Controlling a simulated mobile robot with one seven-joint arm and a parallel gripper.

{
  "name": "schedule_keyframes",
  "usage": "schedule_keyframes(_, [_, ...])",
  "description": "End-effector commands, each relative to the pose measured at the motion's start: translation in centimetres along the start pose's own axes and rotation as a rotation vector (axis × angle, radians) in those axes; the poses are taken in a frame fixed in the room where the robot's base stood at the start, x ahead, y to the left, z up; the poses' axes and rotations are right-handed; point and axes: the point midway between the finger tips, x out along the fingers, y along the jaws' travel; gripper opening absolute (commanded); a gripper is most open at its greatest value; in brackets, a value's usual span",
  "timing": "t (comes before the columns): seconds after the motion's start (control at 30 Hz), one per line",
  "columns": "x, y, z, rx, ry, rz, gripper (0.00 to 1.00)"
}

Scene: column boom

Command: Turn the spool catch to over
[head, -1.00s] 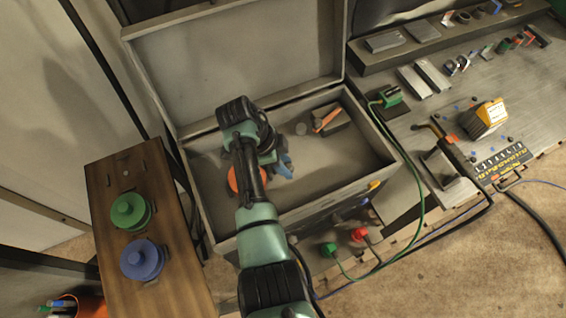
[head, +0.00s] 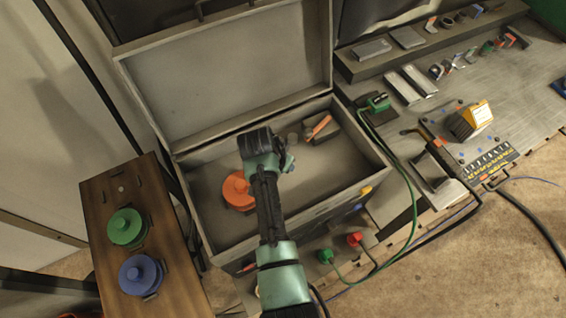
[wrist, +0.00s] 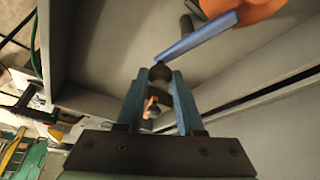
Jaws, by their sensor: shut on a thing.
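The spool catch (wrist: 200,37) shows in the wrist view as a blue bar with a dark round knob at its lower left end. Its other end reaches to the edge of the orange spool (head: 237,191), which lies in the open grey box (head: 232,240). The spool also shows at the top of the wrist view (wrist: 258,9). My gripper (wrist: 160,82) has its two blue fingers shut on the catch at the knob end. In the head view my gripper (head: 286,167) is down inside the box, right of the spool, and my arm hides most of the catch.
The box's raised lid (head: 230,75) stands behind my arm, and its walls surround my gripper. A grey block with an orange strip (head: 320,130) lies at the box's right. Green (head: 127,227) and blue (head: 140,274) spools sit on a wooden board at left. A green cable hangs at right.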

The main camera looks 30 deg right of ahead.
Motion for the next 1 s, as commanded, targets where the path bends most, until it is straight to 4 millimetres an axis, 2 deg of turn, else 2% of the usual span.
schedule_keyframes(0.4, [0.15,-0.67,-0.67,-0.198,0.001,-0.084,0.0])
schedule_keyframes(1.0, [0.19,-0.83,-0.74,-0.236,0.002,-0.099,0.0])
